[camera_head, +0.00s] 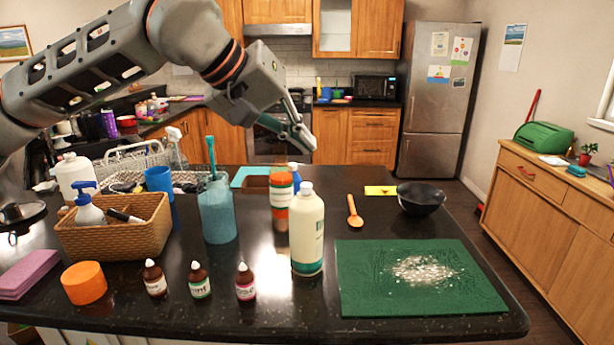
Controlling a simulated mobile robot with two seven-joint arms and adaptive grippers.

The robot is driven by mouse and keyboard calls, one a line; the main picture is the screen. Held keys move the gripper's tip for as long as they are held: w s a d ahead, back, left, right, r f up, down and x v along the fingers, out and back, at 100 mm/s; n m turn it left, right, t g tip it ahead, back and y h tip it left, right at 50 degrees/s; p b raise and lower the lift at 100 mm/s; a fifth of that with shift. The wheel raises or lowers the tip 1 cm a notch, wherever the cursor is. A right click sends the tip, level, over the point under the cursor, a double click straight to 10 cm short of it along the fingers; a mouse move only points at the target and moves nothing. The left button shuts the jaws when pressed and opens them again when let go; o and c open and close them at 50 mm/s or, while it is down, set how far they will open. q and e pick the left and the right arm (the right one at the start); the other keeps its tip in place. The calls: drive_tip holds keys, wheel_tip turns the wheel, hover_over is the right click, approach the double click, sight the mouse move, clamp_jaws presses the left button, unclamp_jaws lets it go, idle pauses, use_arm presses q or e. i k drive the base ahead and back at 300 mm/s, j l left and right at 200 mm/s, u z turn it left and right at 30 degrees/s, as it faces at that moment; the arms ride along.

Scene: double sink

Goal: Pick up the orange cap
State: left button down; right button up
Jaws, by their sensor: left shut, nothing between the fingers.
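The orange cap (83,283) is a short round piece on the dark counter at the front left, between a pink sponge and a small brown bottle. My left gripper (303,136) is raised high over the middle of the counter, up and to the right of the cap and well apart from it. Its fingers are shut with nothing held.
A wicker basket (117,236) with bottles stands just behind the cap. A pink sponge (27,272) lies to its left. Small dropper bottles (154,278) stand to its right. A cream bottle (307,235) and a blue cup (217,215) stand mid-counter. A green mat (360,290) lies right.

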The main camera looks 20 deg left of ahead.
sight(83, 283)
drive_tip(key=k+j, duration=0.8)
